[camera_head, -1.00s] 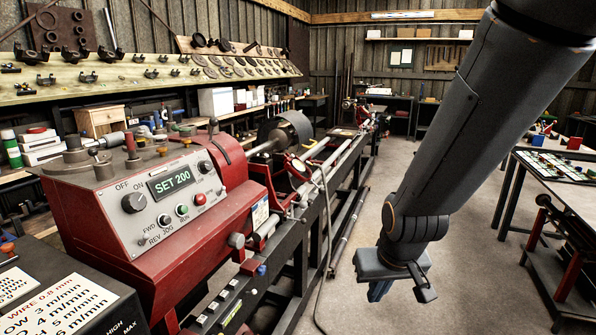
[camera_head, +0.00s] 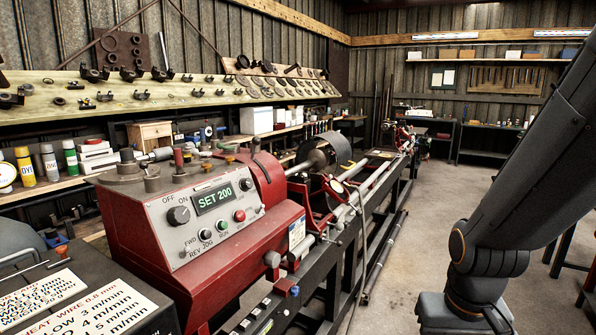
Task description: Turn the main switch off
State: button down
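The red lathe headstock (camera_head: 235,268) stands left of centre in the head view. On its sloped grey control panel (camera_head: 185,240) is the main switch (camera_head: 179,215), a dark round knob below the OFF and ON marks. I cannot tell clearly which mark it points to. The display (camera_head: 213,198) reads SET 200. My gripper (camera_head: 468,325) is at the lower right, well apart from the panel. Its fingers are cut off by the bottom edge, so its opening is hidden.
Several other knobs and buttons, such as a red button (camera_head: 239,215), sit close to the switch. A dark box with a white label (camera_head: 75,305) stands at the lower left. The lathe bed (camera_head: 375,235) runs away to the back. Concrete floor (camera_head: 395,275) is free between lathe and arm.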

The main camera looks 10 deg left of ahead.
aim_at(180, 215)
jog(key=u, duration=1.2)
jog(key=k, duration=0.55)
jog(key=z, duration=0.4)
jog(key=i, duration=0.6)
jog(key=u, duration=1.4)
